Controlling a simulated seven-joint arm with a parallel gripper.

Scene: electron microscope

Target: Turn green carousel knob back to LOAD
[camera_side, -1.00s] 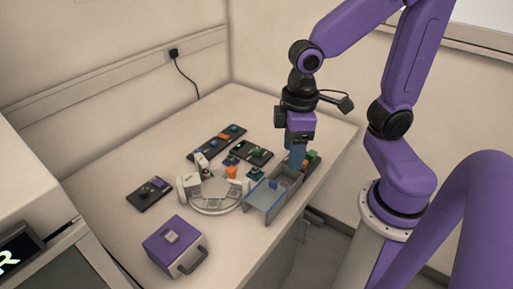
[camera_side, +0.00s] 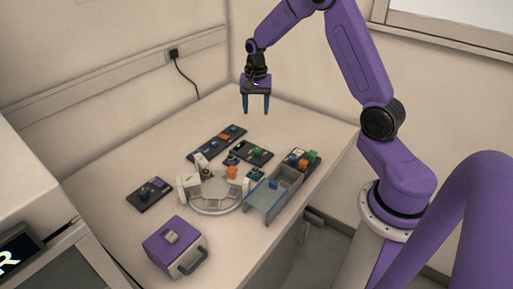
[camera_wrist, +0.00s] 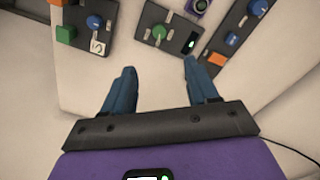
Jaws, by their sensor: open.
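The green carousel knob (camera_wrist: 159,33) sits on a small black panel (camera_wrist: 148,14) at the top middle of the wrist view. A pale mark shows beside the knob; I cannot read which position it points to. In the side view, the same panel (camera_side: 250,153) lies behind the white ring carousel (camera_side: 215,208), with the green knob (camera_side: 259,152) small on it. My gripper (camera_side: 256,112) is open and empty, high above the back of the table, fingers pointing down. In the wrist view, my gripper (camera_wrist: 159,66) has its fingers spread apart, clear of the knob.
A long black panel (camera_wrist: 232,39) with blue and orange controls lies to the right in the wrist view. Another panel (camera_wrist: 88,42) with a green block and blue knob lies to the left. A grey tray (camera_side: 272,195) and a purple box (camera_side: 174,246) stand nearer the front.

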